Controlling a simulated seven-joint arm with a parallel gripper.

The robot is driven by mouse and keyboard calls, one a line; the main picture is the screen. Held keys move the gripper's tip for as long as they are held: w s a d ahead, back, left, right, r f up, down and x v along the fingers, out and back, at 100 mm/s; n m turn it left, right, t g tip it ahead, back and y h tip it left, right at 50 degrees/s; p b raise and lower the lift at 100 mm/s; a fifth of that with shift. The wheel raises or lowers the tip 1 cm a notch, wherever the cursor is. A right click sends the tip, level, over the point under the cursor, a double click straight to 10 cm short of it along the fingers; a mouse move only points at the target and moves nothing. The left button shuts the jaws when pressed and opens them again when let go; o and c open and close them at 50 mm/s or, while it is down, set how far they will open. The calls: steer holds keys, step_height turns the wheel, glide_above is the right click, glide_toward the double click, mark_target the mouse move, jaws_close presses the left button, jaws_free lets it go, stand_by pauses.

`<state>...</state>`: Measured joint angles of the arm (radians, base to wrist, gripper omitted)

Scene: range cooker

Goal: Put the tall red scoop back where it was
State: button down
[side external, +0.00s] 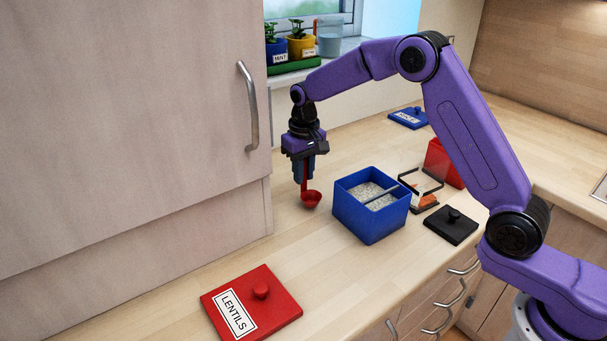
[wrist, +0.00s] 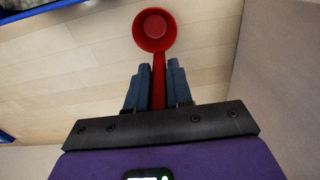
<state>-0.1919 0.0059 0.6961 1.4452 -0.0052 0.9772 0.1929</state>
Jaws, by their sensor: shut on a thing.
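The red scoop (side external: 311,199) hangs below my gripper (side external: 304,172) with its handle upright and its bowl at the bottom. My gripper is shut on the handle. In the wrist view, the scoop's round bowl (wrist: 154,30) lies beyond the two fingers (wrist: 158,88), with the handle between them. The bowl is over or on the wooden counter, left of the blue box; I cannot tell whether it touches the counter.
A red lid marked LENTILS (side external: 251,303) lies at the front left. A black lid (side external: 451,224), a clear box (side external: 420,190), a red box (side external: 442,163) and a blue lid (side external: 409,117) are to the right and behind. A cabinet (side external: 130,130) fills the left; potted plants (side external: 300,40) stand on the sill.

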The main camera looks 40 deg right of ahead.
steer(key=shift+f, duration=0.45)
steer(key=c, duration=1)
jaws_free()
steer(key=shift+f, duration=0.15)
step_height(320, 180, up, 12)
steer(key=shift+s+r, duration=0.15)
